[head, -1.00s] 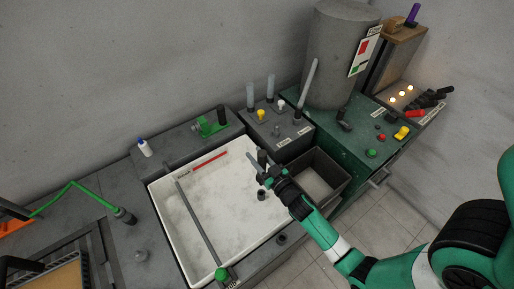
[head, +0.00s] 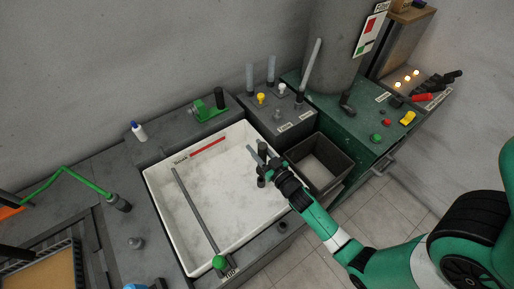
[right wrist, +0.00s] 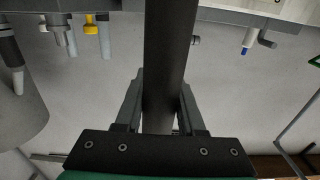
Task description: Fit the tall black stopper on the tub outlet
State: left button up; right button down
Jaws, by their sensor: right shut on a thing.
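My right gripper (head: 262,165) comes in from the right in the head view, over the right part of the white tub (head: 180,232). It is shut on the tall black stopper (head: 262,148), a dark upright cylinder whose lower end shows below the fingers. In the right wrist view the stopper (right wrist: 168,60) runs between the two fingers. A dark round fitting (head: 282,226) sits on the ledge outside the tub's front right side; I cannot tell if it is the outlet. I cannot tell if the stopper's lower end touches anything. My left gripper is not in view.
A grey bar (head: 195,208) lies across the tub, with a green knob (head: 219,262) at its front end. An empty dark bin (head: 335,157) stands right of the tub. Upright grey rods (head: 271,68) stand on the box behind. A white bottle (head: 138,131) stands back left.

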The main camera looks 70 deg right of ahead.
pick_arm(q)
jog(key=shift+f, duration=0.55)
pick_arm(e)
jog(key=shift+f, duration=0.55)
pick_arm(q)
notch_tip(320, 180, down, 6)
jog(key=b, duration=0.6)
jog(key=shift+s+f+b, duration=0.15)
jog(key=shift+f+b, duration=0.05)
jog(key=shift+b, duration=0.15)
pick_arm(e)
notch_tip(320, 180, down, 7)
jog(key=shift+s, duration=0.35)
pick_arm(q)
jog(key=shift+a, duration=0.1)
pick_arm(e)
jog(key=shift+f, duration=0.15)
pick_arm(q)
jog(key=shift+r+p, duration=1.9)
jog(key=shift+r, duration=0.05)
pick_arm(e)
jog(key=shift+w+r, duration=0.2)
jog(key=shift+r, duration=0.95)
jog(key=shift+w+r, duration=0.15)
jog(key=shift+r, duration=1)
